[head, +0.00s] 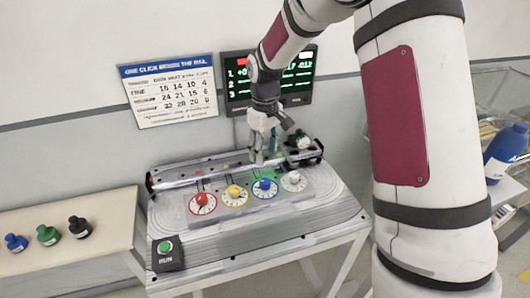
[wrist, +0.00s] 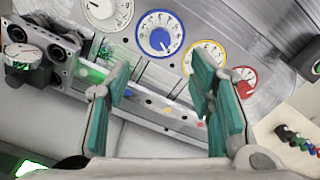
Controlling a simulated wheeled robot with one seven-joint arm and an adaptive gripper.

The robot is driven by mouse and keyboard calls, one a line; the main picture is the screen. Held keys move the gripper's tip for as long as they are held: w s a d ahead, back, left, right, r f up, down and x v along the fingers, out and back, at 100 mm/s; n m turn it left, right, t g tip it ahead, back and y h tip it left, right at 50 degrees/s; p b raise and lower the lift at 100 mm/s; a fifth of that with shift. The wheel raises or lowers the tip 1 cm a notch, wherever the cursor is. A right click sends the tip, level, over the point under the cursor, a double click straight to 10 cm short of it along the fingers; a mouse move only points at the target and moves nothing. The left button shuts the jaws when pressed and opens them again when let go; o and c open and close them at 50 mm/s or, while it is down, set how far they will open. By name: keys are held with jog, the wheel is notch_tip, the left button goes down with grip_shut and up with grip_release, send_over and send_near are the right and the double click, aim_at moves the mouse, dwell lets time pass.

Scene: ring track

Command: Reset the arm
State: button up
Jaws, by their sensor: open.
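My gripper (head: 263,147) hangs above the back part of the grey metal table, near the rail, in the head view. In the wrist view its two teal-padded fingers (wrist: 165,105) stand wide apart with nothing between them. My arm comes down from the upper right. Below and in front of the gripper is a row of dials: red (head: 202,204), yellow (head: 234,196), blue (head: 265,188) and white (head: 294,181). A small dark carriage (head: 303,152) with a round top sits at the right end of the rail. The carriage also shows at the left of the wrist view (wrist: 35,55).
A black box with a green RUN button (head: 166,248) sits at the table's front left corner. A side shelf (head: 70,231) holds blue, green and black bottles. A lit display (head: 236,90) and a printed chart (head: 170,90) are behind. A large blue bottle (head: 507,146) stands far right.

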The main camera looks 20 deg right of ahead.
jog(key=shift+r, duration=0.1)
jog(key=s+r+m+t, duration=0.4)
jog(key=s+r, duration=1.5)
jog(key=r, duration=0.1)
jog(key=s+m+t, duration=0.1)
jog(key=s+m, duration=0.1)
jog(key=s, duration=0.8)
jog(key=shift+s+r+t, duration=0.2)
jog(key=shift+t, duration=0.1)
jog(key=shift+a, duration=0.1)
dwell(0.9)
